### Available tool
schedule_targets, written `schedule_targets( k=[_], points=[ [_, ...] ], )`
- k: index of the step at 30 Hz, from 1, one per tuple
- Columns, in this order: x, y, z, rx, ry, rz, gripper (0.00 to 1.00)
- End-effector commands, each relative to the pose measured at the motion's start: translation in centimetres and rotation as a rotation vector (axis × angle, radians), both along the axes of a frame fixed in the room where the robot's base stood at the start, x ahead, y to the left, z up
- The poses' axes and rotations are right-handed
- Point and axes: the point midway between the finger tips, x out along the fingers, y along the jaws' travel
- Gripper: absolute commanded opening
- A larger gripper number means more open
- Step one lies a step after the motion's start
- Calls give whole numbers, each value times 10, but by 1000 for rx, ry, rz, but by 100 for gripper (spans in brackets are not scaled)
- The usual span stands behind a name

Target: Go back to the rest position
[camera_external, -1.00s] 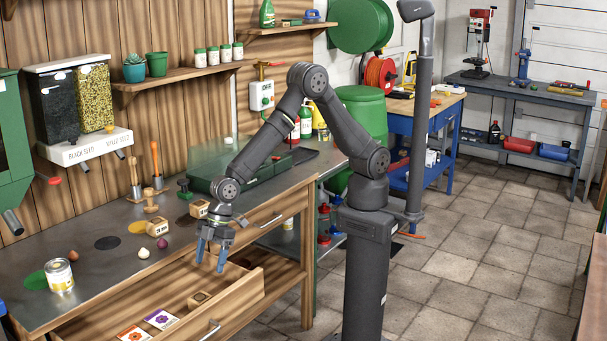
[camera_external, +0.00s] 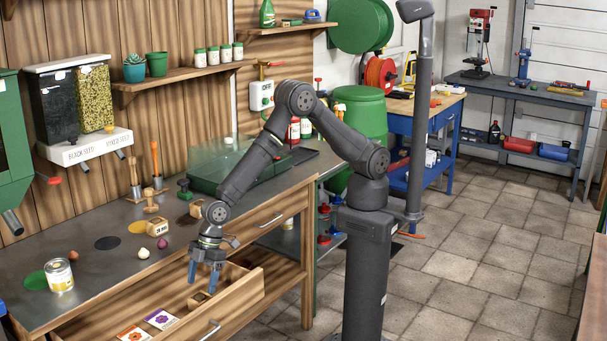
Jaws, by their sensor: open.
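My gripper (camera_external: 203,279) points down with its blue fingertips apart and nothing visible between them. It hangs over the open drawer (camera_external: 255,290) at the bench front, close to a small wooden block (camera_external: 198,299) that lies in the drawer. The fingers partly overlap the block in this view, and I cannot tell whether they touch it. My arm reaches left from its dark column across the bench corner.
Two seed packets, one orange (camera_external: 133,333) and one purple (camera_external: 161,319), lie in the drawer. A green transparent-lidded case (camera_external: 215,165) is behind my arm.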

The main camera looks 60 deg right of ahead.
Motion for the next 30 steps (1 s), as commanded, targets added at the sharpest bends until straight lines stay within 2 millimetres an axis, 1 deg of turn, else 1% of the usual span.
schedule_targets(
  k=[1,3,17,30],
  points=[
    [7,-7,7,2,0,-4,67],
    [16,-15,14,2,0,-4,67],
    [70,-74,61,2,-1,-4,67],
    [69,-72,150,5,-2,0,67]
  ],
)
